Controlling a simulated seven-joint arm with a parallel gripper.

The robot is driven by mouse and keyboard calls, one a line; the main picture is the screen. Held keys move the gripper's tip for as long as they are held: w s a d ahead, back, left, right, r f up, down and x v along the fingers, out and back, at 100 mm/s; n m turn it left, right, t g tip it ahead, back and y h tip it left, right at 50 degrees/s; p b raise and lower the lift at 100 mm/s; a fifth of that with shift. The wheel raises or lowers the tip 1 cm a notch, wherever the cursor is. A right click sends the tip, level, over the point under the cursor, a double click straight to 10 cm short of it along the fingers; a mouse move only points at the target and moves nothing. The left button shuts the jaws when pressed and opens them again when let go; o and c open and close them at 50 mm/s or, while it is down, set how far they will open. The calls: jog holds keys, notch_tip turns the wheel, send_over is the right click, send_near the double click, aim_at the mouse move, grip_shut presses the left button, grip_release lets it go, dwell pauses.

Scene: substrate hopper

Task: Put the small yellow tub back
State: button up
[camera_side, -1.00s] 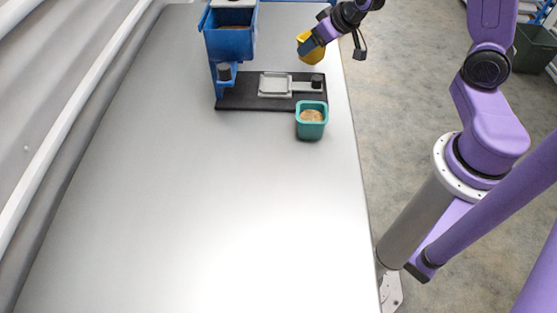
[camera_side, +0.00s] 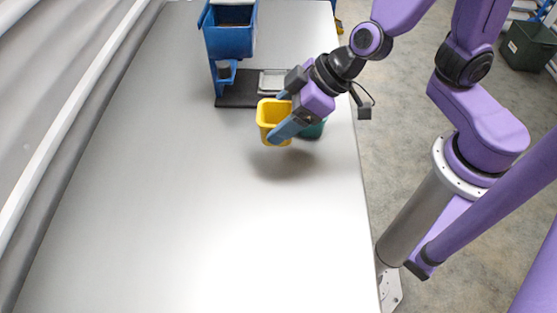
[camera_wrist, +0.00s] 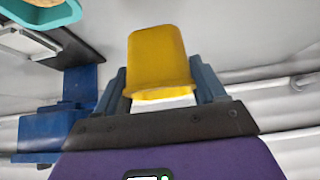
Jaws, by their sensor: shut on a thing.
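The small yellow tub (camera_side: 269,115) is held in my gripper (camera_side: 281,118) above the table, with a shadow on the tabletop below it. My gripper is shut on the tub, one blue finger on each side. In the wrist view the tub (camera_wrist: 160,60) sits between the two fingers (camera_wrist: 160,85). In the side view the inside of the tub is too small to tell whether it holds anything.
A teal tub (camera_side: 313,131) stands behind my gripper, partly hidden; in the wrist view the teal tub (camera_wrist: 62,14) holds tan material. The blue hopper (camera_side: 230,42) stands on a black base (camera_side: 236,98). The near table (camera_side: 190,220) is clear.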

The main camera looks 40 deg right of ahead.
jog(key=shift+s+a+f, duration=0.1)
jog(key=shift+s+a, duration=0.05)
jog(key=shift+s, duration=0.15)
jog(key=shift+f, duration=3.9)
jog(key=shift+f, duration=0.1)
jog(key=o, duration=0.9)
jog(key=shift+r, duration=0.3)
jog(key=v, duration=1.1)
jog(key=shift+s+d+r, duration=0.2)
jog(key=shift+d, duration=0.1)
